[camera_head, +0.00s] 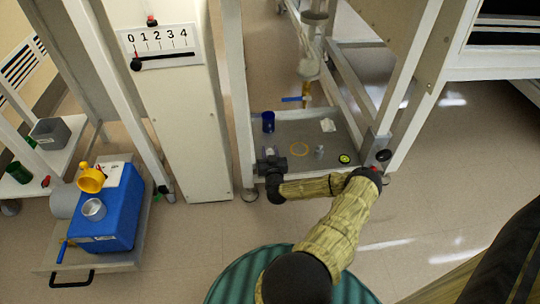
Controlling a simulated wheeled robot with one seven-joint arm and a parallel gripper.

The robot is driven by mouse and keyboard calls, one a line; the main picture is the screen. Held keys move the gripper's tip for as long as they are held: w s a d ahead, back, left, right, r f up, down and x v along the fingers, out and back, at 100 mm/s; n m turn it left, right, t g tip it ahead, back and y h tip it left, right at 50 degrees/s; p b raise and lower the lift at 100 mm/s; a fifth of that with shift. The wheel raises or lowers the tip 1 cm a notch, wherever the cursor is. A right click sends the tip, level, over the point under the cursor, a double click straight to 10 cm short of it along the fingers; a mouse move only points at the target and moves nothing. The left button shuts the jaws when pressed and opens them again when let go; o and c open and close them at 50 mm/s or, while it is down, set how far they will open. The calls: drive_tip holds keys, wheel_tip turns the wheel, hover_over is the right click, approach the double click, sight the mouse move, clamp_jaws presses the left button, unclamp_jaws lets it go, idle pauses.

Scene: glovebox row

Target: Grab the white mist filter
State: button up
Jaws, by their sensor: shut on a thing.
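My gripper (269,163) is dark grey and sits at the front left edge of the low grey shelf (347,143), at the end of my arm in its quilted tan sleeve. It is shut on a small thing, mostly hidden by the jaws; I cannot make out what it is. I cannot clearly identify a white mist filter. A small white piece (328,125) lies towards the back right of the shelf, apart from my gripper.
A blue machine (109,212) stands on a cart at left. The floor at right is clear.

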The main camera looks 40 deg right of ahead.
sight(270, 149)
wheel_tip(270, 149, up, 10)
drive_tip(key=p, duration=0.6)
drive_tip(key=shift+p, duration=0.3)
drive_tip(key=shift+a, duration=0.1)
